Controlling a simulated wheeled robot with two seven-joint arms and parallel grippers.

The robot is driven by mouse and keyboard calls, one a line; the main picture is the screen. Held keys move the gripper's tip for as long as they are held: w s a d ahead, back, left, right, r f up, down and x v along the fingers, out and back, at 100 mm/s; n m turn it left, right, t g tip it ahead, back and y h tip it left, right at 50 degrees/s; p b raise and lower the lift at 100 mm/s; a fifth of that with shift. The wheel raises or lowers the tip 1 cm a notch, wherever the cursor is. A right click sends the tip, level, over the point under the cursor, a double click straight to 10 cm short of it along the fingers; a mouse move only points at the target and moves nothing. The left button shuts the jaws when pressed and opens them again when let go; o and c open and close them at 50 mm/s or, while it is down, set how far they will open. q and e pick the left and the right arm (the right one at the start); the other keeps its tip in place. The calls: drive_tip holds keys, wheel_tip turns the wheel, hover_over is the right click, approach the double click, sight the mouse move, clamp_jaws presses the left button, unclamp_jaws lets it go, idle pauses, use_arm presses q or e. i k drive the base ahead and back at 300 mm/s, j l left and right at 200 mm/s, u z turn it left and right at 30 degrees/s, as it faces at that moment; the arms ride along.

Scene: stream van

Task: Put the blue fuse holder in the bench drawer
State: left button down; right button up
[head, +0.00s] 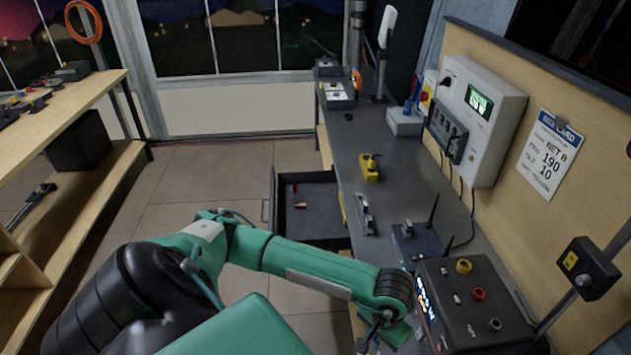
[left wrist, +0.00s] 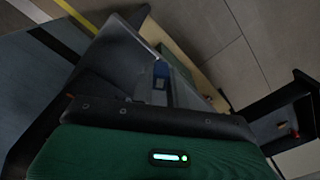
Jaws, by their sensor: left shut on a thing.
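My left gripper (head: 376,336) is at the near end of the bench, by the dark power unit, in the lower part of the head view. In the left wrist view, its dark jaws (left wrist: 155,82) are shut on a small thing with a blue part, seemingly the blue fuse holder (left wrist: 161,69). The fuse holder cannot be made out in the head view. The bench drawer (head: 318,228) is pulled open on the bench's left side, beyond my gripper; it also shows at the right of the left wrist view (left wrist: 272,103). My right gripper is out of view.
Small red (head: 294,188) and orange (head: 300,206) things lie in the drawer, with bare floor around them. A yellow device (head: 370,168), a grey metal piece (head: 365,213) and a router with antennas (head: 418,243) stand on the bench. The power unit (head: 470,310) is at right.

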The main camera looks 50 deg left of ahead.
sight(297, 223)
drive_tip(key=j+z, duration=0.1)
drive_tip(key=j, duration=0.5)
drive_tip(key=k+j+z, duration=0.1)
drive_tip(key=j, duration=1.1)
drive_tip(key=k+j+z, duration=0.15)
drive_tip(key=j, duration=0.4)
drive_tip(key=j+z, duration=0.1)
drive_tip(key=j, duration=0.5)
drive_tip(key=k, duration=0.05)
